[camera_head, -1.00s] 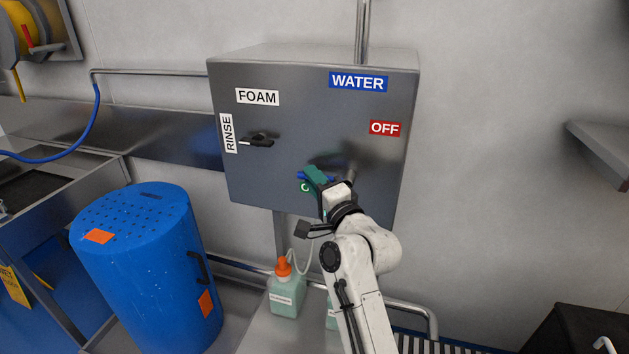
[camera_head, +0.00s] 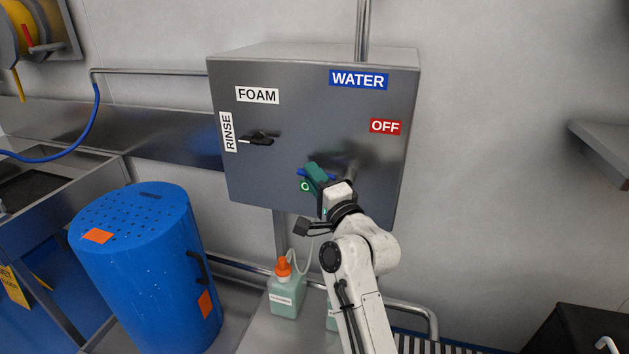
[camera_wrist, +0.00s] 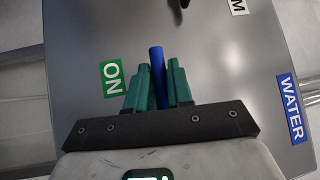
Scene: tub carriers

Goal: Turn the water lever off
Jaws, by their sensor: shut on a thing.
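The grey control box (camera_head: 240,185) hangs on the wall. The blue water lever (camera_head: 302,172) is on its lower front, mostly hidden by my gripper (camera_head: 313,172). In the wrist view the blue lever (camera_wrist: 157,72) stands between the two green fingers of my gripper (camera_wrist: 158,85), which is shut on it. The green ON label (camera_wrist: 112,78) is close beside the lever; in the head view it is partly covered. The red OFF label (camera_head: 385,127) is up and right of the lever. The blue WATER label (camera_head: 358,82) is near the box top.
A black lever (camera_head: 258,140) sits between the FOAM (camera_head: 257,96) and RINSE (camera_head: 228,132) labels. A blue barrel (camera_head: 145,270) stands at left. A bottle with an orange cap (camera_head: 284,290) is below the box. A grey shelf (camera_head: 603,150) juts out at right.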

